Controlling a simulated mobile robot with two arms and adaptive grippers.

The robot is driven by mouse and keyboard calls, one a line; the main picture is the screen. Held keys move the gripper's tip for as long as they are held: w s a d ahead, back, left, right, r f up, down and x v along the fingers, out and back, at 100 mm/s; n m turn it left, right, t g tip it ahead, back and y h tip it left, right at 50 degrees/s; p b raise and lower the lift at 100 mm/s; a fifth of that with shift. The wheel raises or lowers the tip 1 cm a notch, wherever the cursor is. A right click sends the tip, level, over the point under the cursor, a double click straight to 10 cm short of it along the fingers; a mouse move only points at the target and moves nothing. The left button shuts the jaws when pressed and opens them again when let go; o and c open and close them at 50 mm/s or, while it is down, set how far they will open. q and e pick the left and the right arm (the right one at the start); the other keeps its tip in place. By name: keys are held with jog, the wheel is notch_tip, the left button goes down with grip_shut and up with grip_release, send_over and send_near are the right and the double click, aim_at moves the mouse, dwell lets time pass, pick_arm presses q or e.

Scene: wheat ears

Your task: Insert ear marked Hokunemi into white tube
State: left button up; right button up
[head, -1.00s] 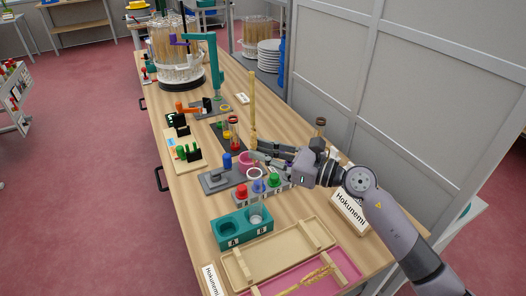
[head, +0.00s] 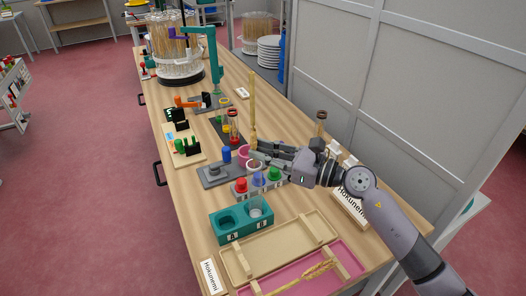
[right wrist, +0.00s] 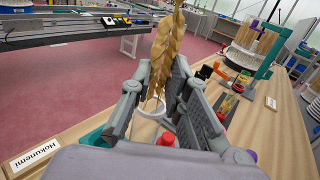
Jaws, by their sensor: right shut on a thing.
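My right gripper (head: 256,153) is shut on a tall golden wheat ear (head: 252,105), held upright. In the right wrist view the ear (right wrist: 164,48) rises between the two fingers. A pale tube (head: 255,207) stands in hole B of a teal block. A "Hokunemi" label (head: 210,278) lies at the front left, another (head: 354,187) by my right arm. My left gripper is not in view.
A rack with red, blue and green caps (head: 258,180) stands just in front of the fingertips. The teal block (head: 228,236) and a beige tray (head: 277,249) are nearer. Another wheat ear (head: 318,270) lies in a pink tray. Clear table remains along the left edge.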

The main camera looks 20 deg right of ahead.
aim_at(257, 135)
notch_tip(257, 135, down, 2)
jog(key=shift+f+b, duration=0.25)
jog(key=shift+b, duration=0.75)
jog(key=shift+r, duration=0.1)
jog(key=shift+r+p, duration=3.1)
jog(key=shift+r, duration=0.4)
jog(key=shift+f, duration=0.15)
notch_tip(257, 135, down, 7)
jog(key=b, duration=0.7)
dwell(0.5)
jog(key=shift+r, duration=0.2)
